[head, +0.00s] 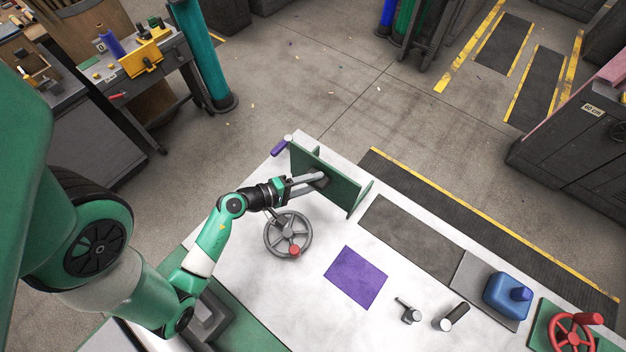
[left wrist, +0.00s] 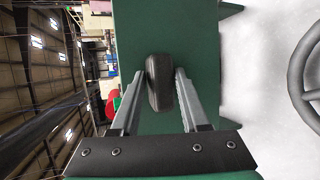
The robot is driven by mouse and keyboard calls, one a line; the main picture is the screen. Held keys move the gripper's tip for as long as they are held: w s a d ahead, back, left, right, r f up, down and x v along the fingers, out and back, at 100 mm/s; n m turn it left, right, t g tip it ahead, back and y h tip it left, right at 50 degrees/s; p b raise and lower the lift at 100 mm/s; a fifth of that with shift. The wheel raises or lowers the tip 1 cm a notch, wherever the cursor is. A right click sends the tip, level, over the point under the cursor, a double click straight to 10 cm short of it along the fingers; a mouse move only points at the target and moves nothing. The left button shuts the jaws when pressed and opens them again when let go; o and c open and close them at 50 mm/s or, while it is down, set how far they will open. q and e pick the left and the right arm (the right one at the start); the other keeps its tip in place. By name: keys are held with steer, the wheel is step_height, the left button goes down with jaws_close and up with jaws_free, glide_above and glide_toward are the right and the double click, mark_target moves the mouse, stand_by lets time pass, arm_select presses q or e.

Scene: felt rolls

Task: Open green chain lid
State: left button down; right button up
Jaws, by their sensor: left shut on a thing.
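A green panel (head: 343,192), which looks like the chain lid, stands upright at the back edge of the white worktop. A black knob (left wrist: 159,82) sticks out from the face of this panel, which fills the middle of the left wrist view (left wrist: 190,35). My left gripper (head: 318,180) reaches across the worktop to the panel and is shut on the knob, one finger on each side of it. The knob is partly hidden by the fingers in the head view. My right gripper is not in view.
A grey handwheel (head: 271,235) with a red knob is close below my left wrist. A purple sheet (head: 356,276), small metal parts (head: 408,311), a blue canister (head: 505,294) and a red handwheel (head: 571,333) lie to the right. A purple handle (head: 280,148) is by the panel's left end.

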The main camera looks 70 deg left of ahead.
arm_select(q)
steer(key=shift+s+d+f, duration=0.15)
steer(key=shift+f, duration=0.25)
steer(key=shift+s+d+f, duration=0.1)
steer(key=shift+f, duration=0.25)
steer(key=c, duration=0.8)
jaws_free()
steer(key=shift+o, duration=1.2)
steer(key=shift+s, duration=0.15)
steer(key=shift+r, duration=0.1)
steer(key=v, duration=1.1)
steer(key=shift+s+r, duration=0.15)
steer(key=shift+r, duration=0.2)
